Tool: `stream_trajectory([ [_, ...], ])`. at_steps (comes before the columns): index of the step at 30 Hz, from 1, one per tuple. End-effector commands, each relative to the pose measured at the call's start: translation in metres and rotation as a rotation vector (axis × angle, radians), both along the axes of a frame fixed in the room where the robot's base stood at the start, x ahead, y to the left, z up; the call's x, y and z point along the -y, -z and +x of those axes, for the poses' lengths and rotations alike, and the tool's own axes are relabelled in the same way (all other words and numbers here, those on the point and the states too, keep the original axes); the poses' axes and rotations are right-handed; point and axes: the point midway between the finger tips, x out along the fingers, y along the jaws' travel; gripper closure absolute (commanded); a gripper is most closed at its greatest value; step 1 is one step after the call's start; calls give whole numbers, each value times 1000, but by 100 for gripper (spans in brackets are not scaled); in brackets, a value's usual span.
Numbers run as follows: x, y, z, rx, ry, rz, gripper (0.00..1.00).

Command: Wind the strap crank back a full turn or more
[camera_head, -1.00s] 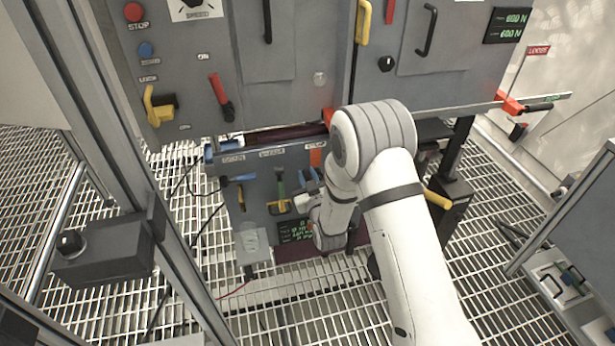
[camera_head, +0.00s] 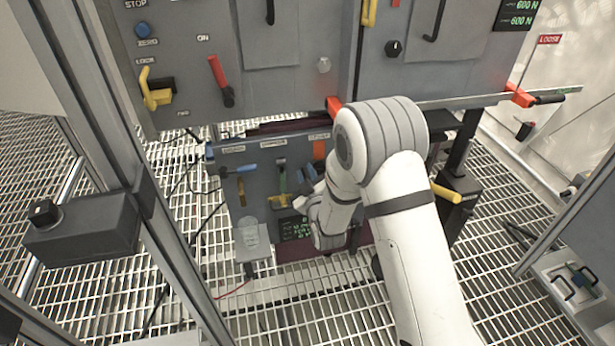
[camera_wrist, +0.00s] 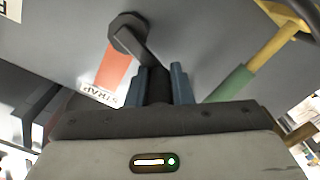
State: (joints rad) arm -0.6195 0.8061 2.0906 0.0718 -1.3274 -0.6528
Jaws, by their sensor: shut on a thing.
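The strap crank (camera_wrist: 129,32) shows in the wrist view as a dark hub with a short arm on a grey panel, beside an orange strip (camera_wrist: 114,68) and a label reading STRAP (camera_wrist: 99,96). My gripper (camera_wrist: 164,85) has its two blue fingers shut on the crank's dark handle (camera_wrist: 158,80). The crank arm slants from the hub down and right to the fingers.
A green-and-yellow handle (camera_wrist: 240,78) stands right of my fingers in the wrist view. The lower panel also carries a blue-handled lever (camera_head: 240,171) and a display (camera_head: 294,228). A cabinet with a red lever (camera_head: 219,78) rises above. A clear cup (camera_head: 249,232) stands at left.

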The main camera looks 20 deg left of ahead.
Motion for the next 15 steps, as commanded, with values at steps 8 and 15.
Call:
stream_trajectory([
  [8, 0, 0, 0, -2, 0, 1, 73],
  [15, 0, 0, 0, -2, 0, 1, 59],
])
